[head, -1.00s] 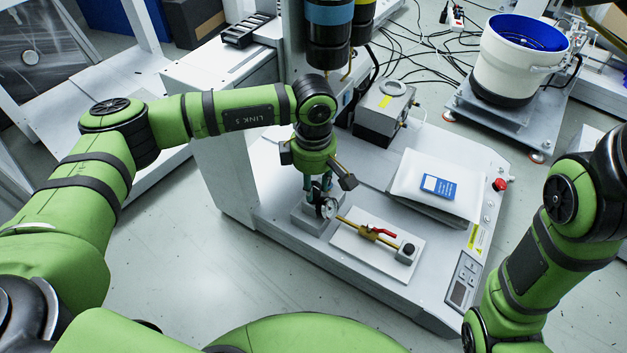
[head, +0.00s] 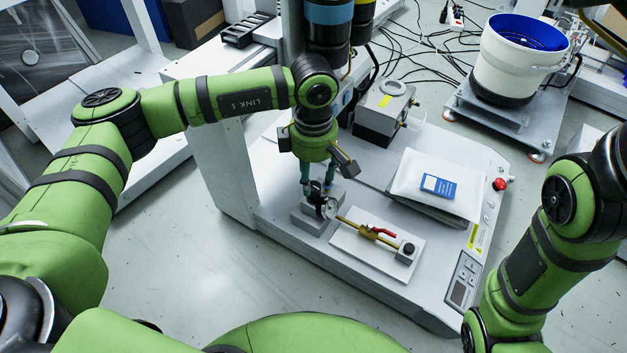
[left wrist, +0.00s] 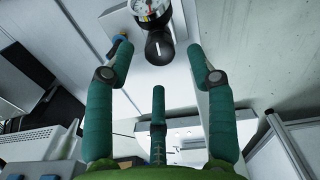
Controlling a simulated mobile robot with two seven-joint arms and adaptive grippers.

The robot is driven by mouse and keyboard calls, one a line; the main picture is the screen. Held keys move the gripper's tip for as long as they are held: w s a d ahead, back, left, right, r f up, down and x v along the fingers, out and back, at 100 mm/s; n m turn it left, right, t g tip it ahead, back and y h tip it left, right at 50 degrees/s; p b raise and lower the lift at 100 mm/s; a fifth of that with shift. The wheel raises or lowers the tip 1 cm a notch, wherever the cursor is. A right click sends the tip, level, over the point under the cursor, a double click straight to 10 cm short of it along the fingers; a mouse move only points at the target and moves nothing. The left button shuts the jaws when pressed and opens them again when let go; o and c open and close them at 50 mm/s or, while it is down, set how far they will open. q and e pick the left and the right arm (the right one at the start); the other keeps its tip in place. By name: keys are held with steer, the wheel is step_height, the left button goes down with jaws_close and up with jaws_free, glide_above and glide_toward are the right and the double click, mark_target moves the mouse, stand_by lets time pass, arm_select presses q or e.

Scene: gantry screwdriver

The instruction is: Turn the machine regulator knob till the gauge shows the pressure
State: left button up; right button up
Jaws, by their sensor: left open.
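The regulator with its small round white-faced gauge (head: 330,208) stands on a grey block at the left end of the brass pipe. In the left wrist view the gauge (left wrist: 150,9) is cut off by the top edge, so its reading cannot be told. The black knob (left wrist: 159,48) with a white mark lies just below it. My left gripper (head: 318,190) points down over the regulator. Its teal fingers are open and spread, with the knob between the two outer fingertips, apart from them. My right arm is at the right edge; its gripper is not in view.
A red-handled valve (head: 382,232) sits on the brass pipe, on a white plate (head: 350,243). A blue-screened device (head: 438,187) lies on a pale slab behind. A red button (head: 499,184) is at the machine's right edge. A tall dark cylinder with a blue band (head: 328,14) hangs close behind my left wrist.

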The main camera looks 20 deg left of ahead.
mark_target(313, 186)
arm_select(q)
step_height(313, 186, up, 9)
steer(key=shift+f, duration=0.2)
stand_by(0.4)
